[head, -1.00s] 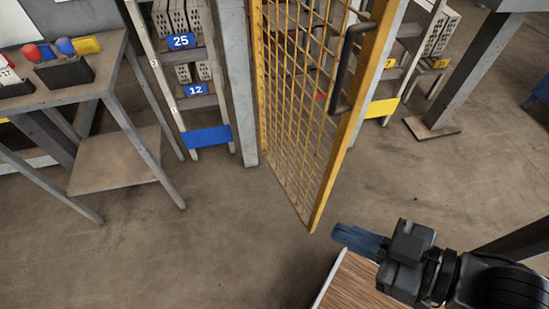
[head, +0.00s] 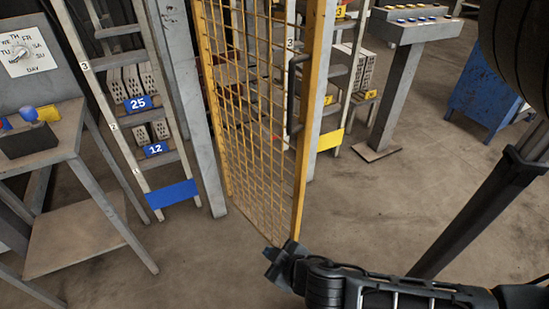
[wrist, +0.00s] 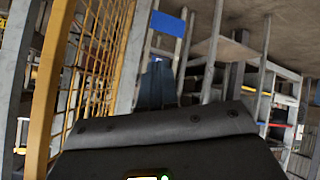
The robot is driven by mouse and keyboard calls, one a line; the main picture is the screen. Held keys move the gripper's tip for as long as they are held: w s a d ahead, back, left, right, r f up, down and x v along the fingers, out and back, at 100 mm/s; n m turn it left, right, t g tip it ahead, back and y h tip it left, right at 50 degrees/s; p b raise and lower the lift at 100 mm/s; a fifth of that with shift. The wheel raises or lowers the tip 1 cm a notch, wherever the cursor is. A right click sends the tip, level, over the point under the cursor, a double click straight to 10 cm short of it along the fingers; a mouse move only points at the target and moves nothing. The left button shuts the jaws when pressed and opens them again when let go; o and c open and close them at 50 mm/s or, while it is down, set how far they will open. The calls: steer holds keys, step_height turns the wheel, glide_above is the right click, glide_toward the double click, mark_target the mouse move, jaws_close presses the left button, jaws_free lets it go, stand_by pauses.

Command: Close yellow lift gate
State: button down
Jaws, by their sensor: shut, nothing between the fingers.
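The yellow lift gate (head: 262,130) is a mesh panel in a yellow frame. It stands swung out on its left side from a grey post, partly open. Its black handle (head: 292,95) is on the right-hand frame bar. My gripper (head: 277,258) is shut and empty, at the lower free edge of the gate in the head view. I cannot tell whether it touches the gate.
A ladder rack with bricks and a blue plate (head: 171,194) stands left of the gate. A grey table (head: 75,140) is at far left. A button console (head: 410,25) and a blue cabinet (head: 485,88) stand at back right. The floor right of the gate is clear.

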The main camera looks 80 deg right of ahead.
steer(key=w+d+f+m+g+h, duration=0.1)
steer(key=w+d+m+g+h, duration=0.1)
steer(key=w+d+m+h, duration=0.3)
steer(key=m+g+h+b, duration=0.2)
steer(key=m+g+h, duration=0.1)
steer(key=m+g, duration=1.35)
glide_toward(286, 149)
steer(key=shift+m, duration=0.35)
steer(key=p+x, duration=0.3)
steer(key=x, duration=0.2)
steer(key=shift+s+d, duration=0.1)
steer(key=shift+s, duration=0.1)
steer(key=shift+s+d, duration=0.4)
steer(key=shift+d, duration=0.2)
steer(key=shift+d+f, duration=0.1)
